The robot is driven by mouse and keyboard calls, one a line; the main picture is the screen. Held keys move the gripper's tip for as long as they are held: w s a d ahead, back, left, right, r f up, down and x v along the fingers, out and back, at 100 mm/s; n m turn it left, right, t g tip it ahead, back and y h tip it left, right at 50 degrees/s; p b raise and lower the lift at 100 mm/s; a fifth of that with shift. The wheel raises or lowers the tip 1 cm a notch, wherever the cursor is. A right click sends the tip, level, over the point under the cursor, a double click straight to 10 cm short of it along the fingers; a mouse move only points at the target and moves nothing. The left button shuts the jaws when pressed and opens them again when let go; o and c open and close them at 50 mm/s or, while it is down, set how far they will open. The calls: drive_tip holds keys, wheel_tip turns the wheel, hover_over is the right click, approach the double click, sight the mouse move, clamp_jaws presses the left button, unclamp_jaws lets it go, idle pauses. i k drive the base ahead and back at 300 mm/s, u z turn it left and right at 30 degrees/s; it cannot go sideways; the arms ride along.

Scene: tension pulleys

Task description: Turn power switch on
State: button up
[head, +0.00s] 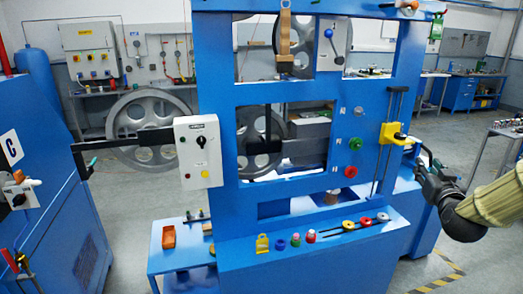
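A light grey control box (199,152) is mounted at the left front of the blue machine (222,75). It bears a black rotary switch (201,141) near its top and a yellow button (205,174) near its bottom. The label above the switch is too small to read. My gripper (424,169) is black, at the end of a tan-sleeved arm at the right edge. It is beside the machine's right side, far to the right of the box. Its fingers are small and dark against the background, so their opening is unclear. I see nothing held in it.
A green knob (356,112) and a red knob (351,172) sit on the machine's front, left of a yellow clamp (393,133). Small coloured parts line the front ledge (300,255). Another blue machine (50,205) stands at the left. Floor is open at right.

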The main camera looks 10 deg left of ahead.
sight(201, 139)
drive_tip(key=z, duration=1.85)
drive_tip(key=k, duration=0.75)
drive_tip(key=u, duration=2.8)
